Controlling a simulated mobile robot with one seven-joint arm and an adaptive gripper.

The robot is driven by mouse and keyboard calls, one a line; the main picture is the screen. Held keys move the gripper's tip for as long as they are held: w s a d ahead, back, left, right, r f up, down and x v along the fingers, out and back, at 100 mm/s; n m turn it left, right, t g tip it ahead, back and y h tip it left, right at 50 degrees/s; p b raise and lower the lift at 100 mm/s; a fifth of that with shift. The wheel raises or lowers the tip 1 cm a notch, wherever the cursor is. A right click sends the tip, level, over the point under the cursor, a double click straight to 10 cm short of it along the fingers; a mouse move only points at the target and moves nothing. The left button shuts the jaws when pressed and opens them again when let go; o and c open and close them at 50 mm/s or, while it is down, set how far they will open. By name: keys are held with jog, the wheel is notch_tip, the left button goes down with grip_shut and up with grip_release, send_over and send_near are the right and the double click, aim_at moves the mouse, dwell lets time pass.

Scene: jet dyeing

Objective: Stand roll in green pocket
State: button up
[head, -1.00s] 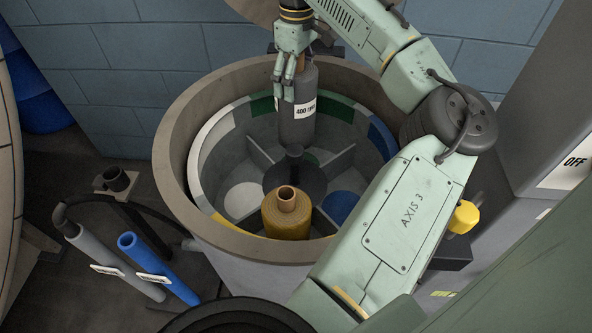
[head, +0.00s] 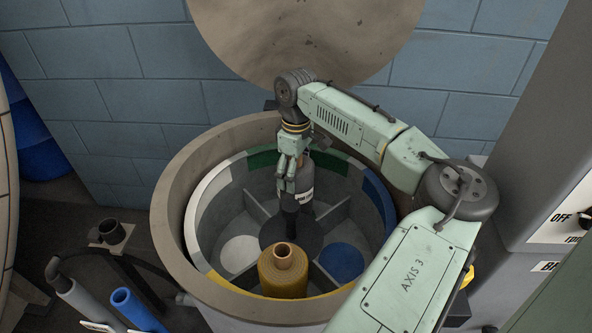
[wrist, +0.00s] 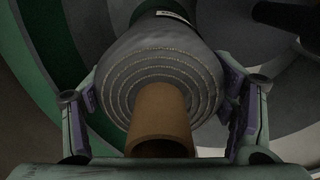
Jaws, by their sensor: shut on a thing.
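The dark grey roll (head: 303,180) with a white label is held upright by my gripper (head: 287,182) inside the round drum, at the back near the green-marked rim (head: 263,159). In the wrist view, the roll's grey wound end (wrist: 165,75) and brown core tube (wrist: 160,120) show between the two fingers, with a green band (wrist: 60,50) beside it. The green pocket's floor is mostly hidden behind the roll, gripper and hub. I cannot tell whether the roll's lower end touches the floor.
A yellow-brown roll (head: 283,272) stands in the front pocket. Dividers and a dark central hub (head: 290,236) split the drum. The white (head: 240,252) and blue (head: 342,261) pockets are empty. The tall drum wall (head: 170,225) surrounds everything; a lid (head: 310,45) stands open behind.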

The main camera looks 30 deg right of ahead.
jog(key=o, duration=2)
jog(key=shift+f, duration=0.1)
notch_tip(320, 180, up, 12)
jog(key=shift+r+b, duration=0.15)
jog(key=shift+b, duration=0.75)
